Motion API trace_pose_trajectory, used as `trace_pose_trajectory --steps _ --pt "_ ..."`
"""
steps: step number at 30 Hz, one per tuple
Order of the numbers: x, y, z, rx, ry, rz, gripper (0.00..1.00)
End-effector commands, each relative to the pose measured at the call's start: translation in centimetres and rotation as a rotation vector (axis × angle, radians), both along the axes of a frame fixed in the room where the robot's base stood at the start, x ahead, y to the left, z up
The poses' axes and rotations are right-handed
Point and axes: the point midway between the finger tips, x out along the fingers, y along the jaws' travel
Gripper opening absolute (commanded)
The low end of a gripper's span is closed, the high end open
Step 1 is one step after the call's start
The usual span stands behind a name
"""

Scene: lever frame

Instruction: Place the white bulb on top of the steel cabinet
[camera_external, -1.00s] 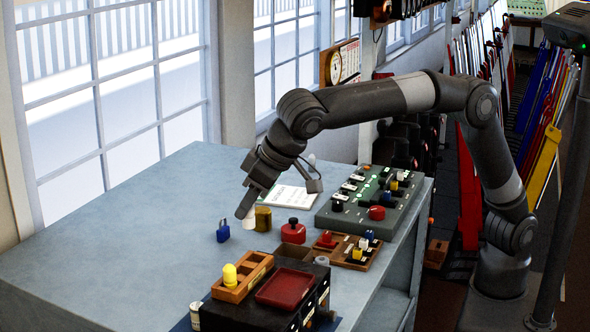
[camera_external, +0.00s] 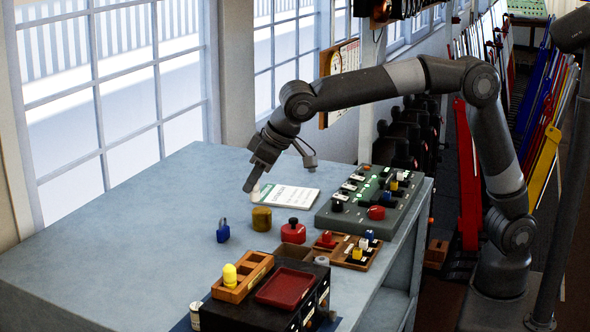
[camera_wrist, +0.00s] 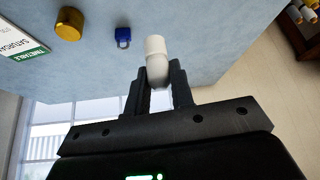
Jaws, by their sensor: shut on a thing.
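The white bulb (camera_wrist: 156,62) is held between the two fingers of my gripper (camera_wrist: 158,85) in the wrist view, its end sticking out past the fingertips. In the external view the bulb (camera_external: 256,192) shows small at the tip of my gripper (camera_external: 250,184), which points down and appears to be above the surface. The large blue-grey cabinet (camera_external: 130,235), which seems to be the steel cabinet, has a broad flat top. The bulb appears over this top, behind the brass cylinder (camera_external: 262,218); its exact height is hard to tell.
A blue padlock (camera_external: 223,233), a red knob piece (camera_external: 293,232), a timetable card (camera_external: 290,195) and a grey control panel (camera_external: 350,212) are on the top. A black drawer box (camera_external: 250,315) with trays stands at the front. The left part is clear.

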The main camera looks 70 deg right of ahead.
Motion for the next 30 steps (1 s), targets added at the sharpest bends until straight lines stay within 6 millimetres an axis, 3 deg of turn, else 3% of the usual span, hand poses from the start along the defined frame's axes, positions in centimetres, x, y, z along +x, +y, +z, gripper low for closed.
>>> trace_pose_trajectory --steps 1,6,10,14,18,22,30 --pt "0.7 -2.4 -1.0 0.000 0.002 -0.009 0.00" --pt "1.9 -8.1 -3.7 0.004 -0.003 -0.010 0.00" --pt "2.2 -11.0 -5.0 0.004 -0.009 -0.014 0.00" --pt "2.3 -12.5 -5.7 0.005 -0.013 -0.015 0.00" --pt "2.3 -12.8 -5.9 0.005 -0.016 -0.013 0.00" --pt "2.4 -11.6 -6.7 0.004 -0.013 -0.011 0.00" --pt "2.9 -5.5 -10.3 0.003 -0.013 -0.008 0.00"
